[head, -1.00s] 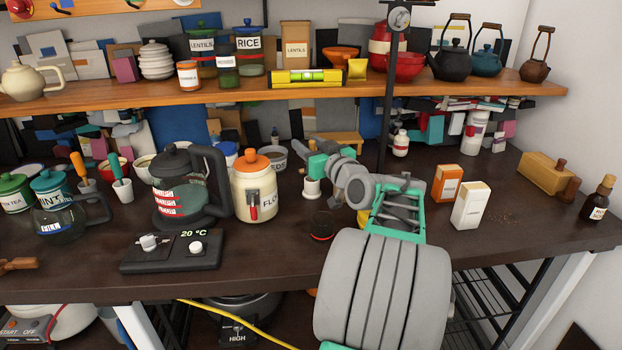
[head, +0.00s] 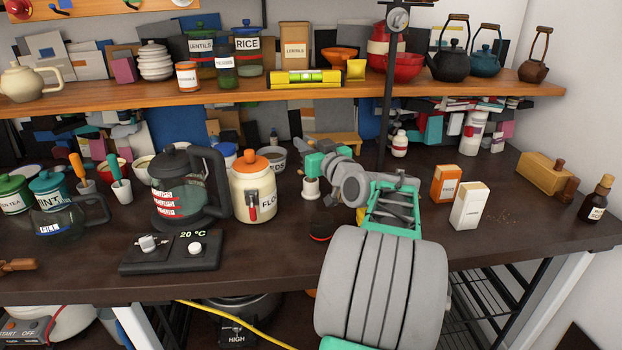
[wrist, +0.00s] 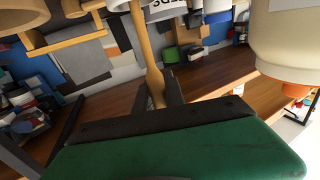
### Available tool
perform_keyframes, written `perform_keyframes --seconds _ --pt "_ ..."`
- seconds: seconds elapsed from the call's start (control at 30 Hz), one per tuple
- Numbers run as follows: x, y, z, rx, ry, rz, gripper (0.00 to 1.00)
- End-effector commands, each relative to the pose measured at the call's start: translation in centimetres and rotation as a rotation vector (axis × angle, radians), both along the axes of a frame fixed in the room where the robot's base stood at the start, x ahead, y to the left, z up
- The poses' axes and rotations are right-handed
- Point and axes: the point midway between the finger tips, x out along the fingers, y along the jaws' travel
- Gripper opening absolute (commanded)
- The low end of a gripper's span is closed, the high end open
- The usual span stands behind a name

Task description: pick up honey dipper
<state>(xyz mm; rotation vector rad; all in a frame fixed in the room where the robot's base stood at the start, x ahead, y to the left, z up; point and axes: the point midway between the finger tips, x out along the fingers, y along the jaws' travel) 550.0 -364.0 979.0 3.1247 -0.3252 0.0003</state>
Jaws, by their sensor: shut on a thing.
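The honey dipper shows in the wrist view as a light wooden stick (wrist: 148,55) running up from between my dark fingers. Its far end leaves the top of the picture, so its head cannot be made out. My gripper (wrist: 166,92) is shut on this wooden stick. I cannot make out the dipper in the head view.
The orange-lidded flour jar (head: 254,195) stands left of my gripper and shows close by in the wrist view (wrist: 290,45). A small white container (head: 311,188) stands below my gripper. Orange (head: 446,184) and white (head: 469,206) boxes stand right of my arm. The shelf (head: 220,96) runs above.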

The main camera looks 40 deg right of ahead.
Motion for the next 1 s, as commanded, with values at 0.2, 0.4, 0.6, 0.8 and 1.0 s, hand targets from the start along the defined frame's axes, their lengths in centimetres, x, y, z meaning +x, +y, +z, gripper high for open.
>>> perform_keyframes --seconds 0.2,0.4,0.6,0.8,1.0 --pt "0.0 0.0 0.0 0.000 0.000 0.000 0.00" --pt "0.0 0.0 2.2 -0.003 -0.001 0.001 0.00" --pt "0.0 0.0 7.1 -0.004 -0.001 0.000 0.00" --pt "0.0 0.0 9.8 0.000 0.000 0.000 0.00" --pt "0.0 0.0 10.0 0.000 0.000 0.000 0.00"
